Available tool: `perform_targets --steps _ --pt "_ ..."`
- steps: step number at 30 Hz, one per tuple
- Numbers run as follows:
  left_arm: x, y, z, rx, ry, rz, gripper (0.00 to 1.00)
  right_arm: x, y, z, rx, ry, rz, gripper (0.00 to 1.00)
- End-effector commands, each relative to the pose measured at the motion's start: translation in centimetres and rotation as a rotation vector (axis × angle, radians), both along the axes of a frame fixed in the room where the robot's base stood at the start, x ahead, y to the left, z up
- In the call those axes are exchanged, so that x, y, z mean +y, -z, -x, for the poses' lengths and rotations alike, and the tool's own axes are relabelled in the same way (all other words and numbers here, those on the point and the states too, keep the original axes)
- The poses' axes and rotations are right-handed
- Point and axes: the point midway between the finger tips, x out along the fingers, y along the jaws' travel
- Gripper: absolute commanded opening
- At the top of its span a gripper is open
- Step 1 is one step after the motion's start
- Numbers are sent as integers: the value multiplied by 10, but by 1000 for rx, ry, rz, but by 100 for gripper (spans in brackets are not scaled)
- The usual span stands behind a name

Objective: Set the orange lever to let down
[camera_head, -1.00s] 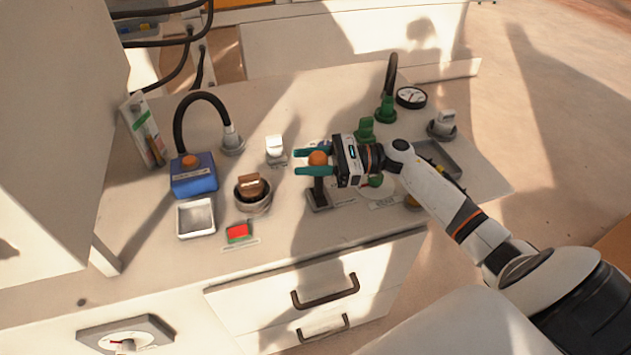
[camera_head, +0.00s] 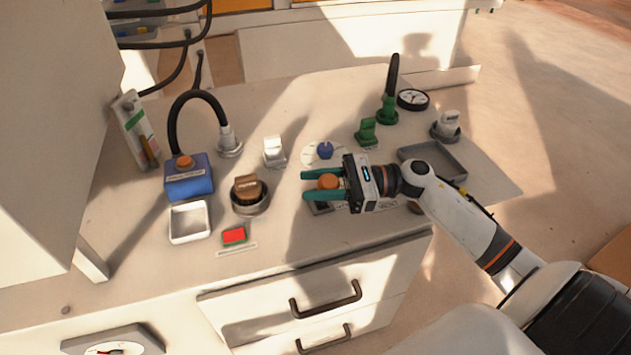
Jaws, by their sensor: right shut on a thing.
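The orange lever knob (camera_head: 328,182) sits between the teal fingers of my right gripper (camera_head: 322,186), which is shut on it. The lever's dark base (camera_head: 320,208) shows just below the fingers. The lever's shaft is mostly hidden by the gripper, so its exact tilt is hard to tell. My right arm reaches in from the lower right. My left gripper does not show.
Left of the lever stand a brown block in a round holder (camera_head: 248,190), a white tray (camera_head: 190,222), a red button (camera_head: 234,236) and a blue box (camera_head: 188,178). A blue knob (camera_head: 325,150) is behind the lever. A grey tray (camera_head: 433,160) lies right.

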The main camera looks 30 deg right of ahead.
Motion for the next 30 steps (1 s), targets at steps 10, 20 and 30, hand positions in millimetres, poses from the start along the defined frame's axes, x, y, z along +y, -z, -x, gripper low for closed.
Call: perform_targets --steps 10,20,30 --pt "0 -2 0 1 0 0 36 3 4 4 9 -11 0 0" --pt "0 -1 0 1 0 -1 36 2 3 3 6 -8 0 58" --pt "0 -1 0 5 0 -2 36 -17 5 10 7 -3 1 58"
